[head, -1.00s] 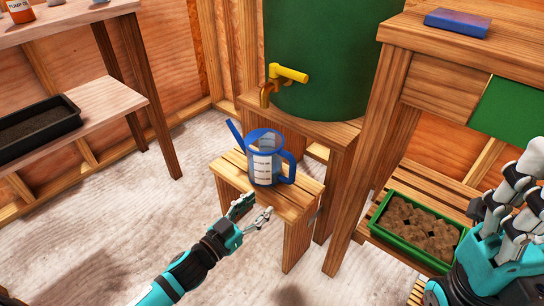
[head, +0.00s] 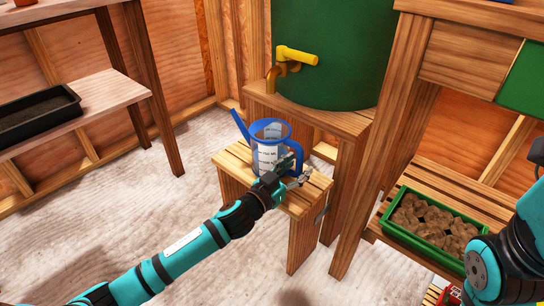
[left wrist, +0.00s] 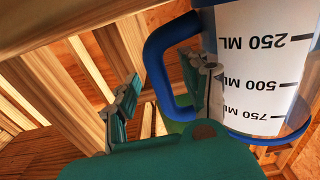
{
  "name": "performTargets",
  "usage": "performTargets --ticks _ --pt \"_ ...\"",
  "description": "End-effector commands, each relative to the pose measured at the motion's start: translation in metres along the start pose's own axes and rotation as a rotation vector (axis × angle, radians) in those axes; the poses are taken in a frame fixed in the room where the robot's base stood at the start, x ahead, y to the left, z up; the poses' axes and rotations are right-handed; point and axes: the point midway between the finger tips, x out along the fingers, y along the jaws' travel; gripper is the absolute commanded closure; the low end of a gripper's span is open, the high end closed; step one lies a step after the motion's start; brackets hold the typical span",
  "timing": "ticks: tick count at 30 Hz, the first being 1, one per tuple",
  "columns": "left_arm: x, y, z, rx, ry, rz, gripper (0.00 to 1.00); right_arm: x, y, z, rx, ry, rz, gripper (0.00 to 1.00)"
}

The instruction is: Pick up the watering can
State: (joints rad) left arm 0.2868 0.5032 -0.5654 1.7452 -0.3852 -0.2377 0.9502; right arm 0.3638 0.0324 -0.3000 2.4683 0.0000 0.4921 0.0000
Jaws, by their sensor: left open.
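The watering can (head: 268,156) is clear with a blue rim, spout and handle and white scale labels. It stands upright on a small slatted wooden stool (head: 235,180), spout to the left.
A green barrel (head: 335,50) with a yellow tap (head: 297,55) stands on a wooden stand (head: 310,118) right behind the can. A green tray (head: 400,233) of brown pots sits on a slatted shelf to the right. A black tray (head: 40,112) lies on the left shelf. Floor to the left is clear.

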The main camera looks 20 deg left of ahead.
Motion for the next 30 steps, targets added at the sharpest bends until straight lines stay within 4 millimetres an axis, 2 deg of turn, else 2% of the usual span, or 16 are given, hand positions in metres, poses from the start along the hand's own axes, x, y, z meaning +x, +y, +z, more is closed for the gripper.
performTargets --ticks 3,11,22,30 --pt "0.0108 0.0001 0.0010 0.001 0.001 0.000 0.54 0.0014 -0.0014 -0.0040 -0.002 0.018 -0.006 0.60" --pt "0.0129 0.0002 -0.0001 -0.001 -0.001 -0.001 0.54 0.0038 -0.0014 -0.0040 -0.003 0.019 -0.007 0.60" --pt "0.0127 0.0004 -0.0001 -0.001 -0.001 0.000 1.00 0.0037 -0.0016 -0.0041 -0.002 0.019 -0.008 0.60" --pt "0.0127 0.0006 0.0003 -0.003 -0.001 0.000 1.00 0.0036 -0.0016 -0.0042 -0.002 0.019 -0.008 0.60"
